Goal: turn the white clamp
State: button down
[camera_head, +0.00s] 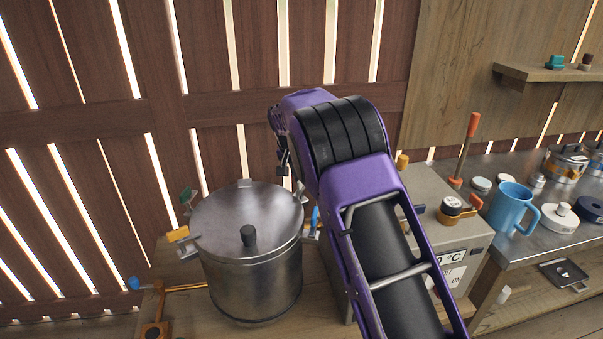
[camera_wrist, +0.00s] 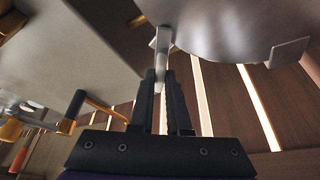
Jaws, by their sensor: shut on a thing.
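The steel pot (camera_head: 250,270) stands on the bench with its lid on, and clamps are set around its rim. In the wrist view the white clamp (camera_wrist: 162,45) is a pale upright tab at the edge of the pot's lid (camera_wrist: 225,25). My gripper (camera_wrist: 161,78) is shut on its lower end, one dark finger on each side. In the head view the gripper's fingers are mostly hidden behind my purple arm, at the right side of the pot.
A yellow clamp (camera_head: 177,234) and a green clamp (camera_head: 186,195) show on the pot's left rim. A grey box with a display (camera_head: 459,255) stands right of the pot. A blue mug (camera_head: 510,207) stands on the right counter. A slatted wooden wall (camera_head: 60,140) is behind.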

jog(key=m+p, duration=0.1)
jog(key=m, duration=0.1)
jog(key=m+h+p, duration=0.1)
jog(key=m, duration=0.1)
jog(key=shift+w+a+r+g, duration=0.1)
jog(key=shift+a+r+g, duration=0.05)
jog(key=shift+g, duration=0.25)
jog(key=shift+m+g+h+p, duration=0.3)
jog(key=shift+m+h+p, duration=0.2)
jog(key=shift+m+p, duration=0.4)
jog(key=shift+m, duration=0.3)
jog(key=c, duration=0.9)
grip_release()
jog(key=p+v, duration=0.1)
jog(key=v, duration=1.6)
jog(key=shift+a, duration=0.15)
